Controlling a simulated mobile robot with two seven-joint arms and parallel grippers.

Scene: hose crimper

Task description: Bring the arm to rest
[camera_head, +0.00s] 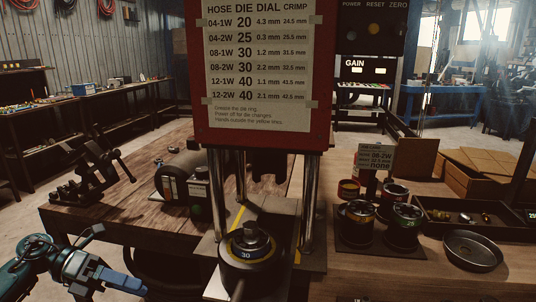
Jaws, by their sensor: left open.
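My left arm comes in at the bottom left, teal and dark. Its gripper (112,270) is open and empty, with a blue finger pointing right. It is apart from the hose crimper (310,195), left of its base and in front of the bench edge. The crimper has a red head bearing a die chart, and metal posts. A round die marked 30 (249,250) sits on its base with a metal fitting in its middle. My right gripper does not show.
A dark vise (92,180) and a dark cylindrical motor (183,176) stand on the left bench. At right are die pots (357,222), a small sign (375,158), a parts tray (440,232), a round metal dish (472,250) and cardboard boxes (485,165). Bare wood shows at the bottom right.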

